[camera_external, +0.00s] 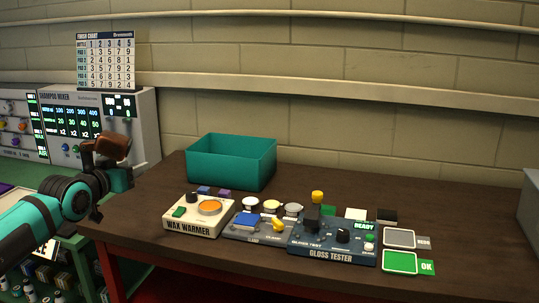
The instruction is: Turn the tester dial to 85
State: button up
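The gloss tester (300,251) is a dark blue box on the brown workbench, right of centre. Its black dial (343,236) sits on the top panel; its pointer and scale numbers are too small to read. A small display (364,226) on it reads READY. A dark post with a yellow top (317,197) stands at its back left. My gripper (116,158) is at the left, above the bench's left end and well apart from the tester. A brown shape shows at the gripper; I cannot tell if it is held. The finger opening cannot be made out.
A cream wax warmer (190,226) and a grey clamp unit (250,232) stand left of the tester. A teal bin (230,165) stands behind. A grey pad (400,238) and a green OK pad (400,262) lie right. The shampoo mixer (145,125) is at far left.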

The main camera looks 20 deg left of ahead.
jog(key=w+d+r+n+g+h, duration=0.2)
jog(key=w+d+r+g, duration=0.15)
jog(key=w+d, duration=0.55)
jog(key=n+g+y, duration=0.2)
jog(key=n+g, duration=0.2)
jog(key=g, duration=0.9)
send_over(344, 232)
jog(key=f, duration=0.2)
notch_tip(344, 232, down, 17)
jog(key=shift+f, duration=0.1)
jog(key=shift+c, duration=0.4)
jog(key=c, duration=0.9)
